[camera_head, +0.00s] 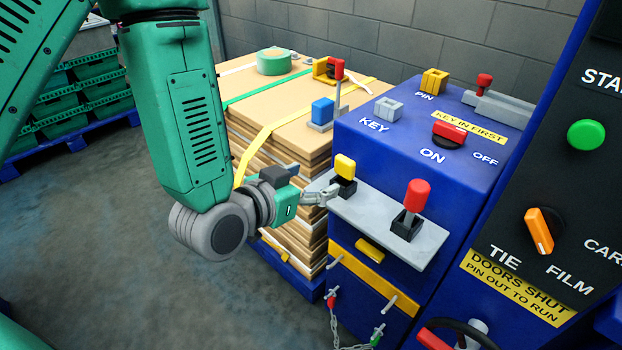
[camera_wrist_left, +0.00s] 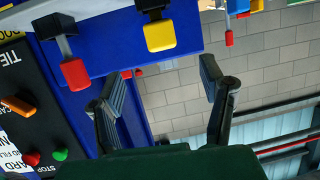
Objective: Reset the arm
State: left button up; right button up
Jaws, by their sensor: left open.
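My left gripper (camera_head: 322,194) is open beside the grey shelf on the front of the blue machine. In the head view its fingertips appear close to the yellow-topped lever (camera_head: 344,168); I cannot tell there whether they touch. In the left wrist view the open fingers (camera_wrist_left: 160,88) have nothing between them, and the yellow lever (camera_wrist_left: 160,36) shows beyond them. A red-topped lever (camera_head: 417,195) stands to the right on the same shelf; it also shows in the left wrist view (camera_wrist_left: 75,72). My right gripper is not in view.
The blue machine (camera_head: 390,285) has a red ON/OFF switch (camera_head: 449,133) on top. A strapped cardboard stack (camera_head: 270,100) stands behind my left gripper. A control panel (camera_head: 520,215) with a green button (camera_head: 586,135) rises at right. Open floor (camera_head: 110,215) lies at left.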

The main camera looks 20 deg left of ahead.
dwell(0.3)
pick_arm(q)
jog(key=s+a+f+g+y+b, duration=0.1)
jog(key=s+f+g, duration=0.15)
jog(key=f, duration=0.35)
jog(key=s+a+f+n+g, duration=0.1)
jog(key=s+f+g, duration=0.1)
jog(key=s+f, duration=0.3)
jog(key=s+a+f+g+y+b, duration=0.1)
jog(key=s+f+g, duration=0.1)
jog(key=f, duration=0.5)
jog(key=s+a+f+g+b, duration=0.1)
jog(key=s+a+f+g, duration=0.1)
jog(key=s+f, duration=0.4)
jog(key=s+a+f+n+g+y, duration=0.1)
jog(key=s+a+f+g, duration=0.2)
jog(key=s+f, duration=0.3)
jog(key=s+g, duration=0.1)
jog(key=s, duration=0.2)
jog(key=shift+s+a+n+g+b, duration=0.3)
jog(key=shift+s+g+b, duration=0.05)
jog(key=shift+s+b, duration=0.05)
jog(key=shift+f, duration=0.1)
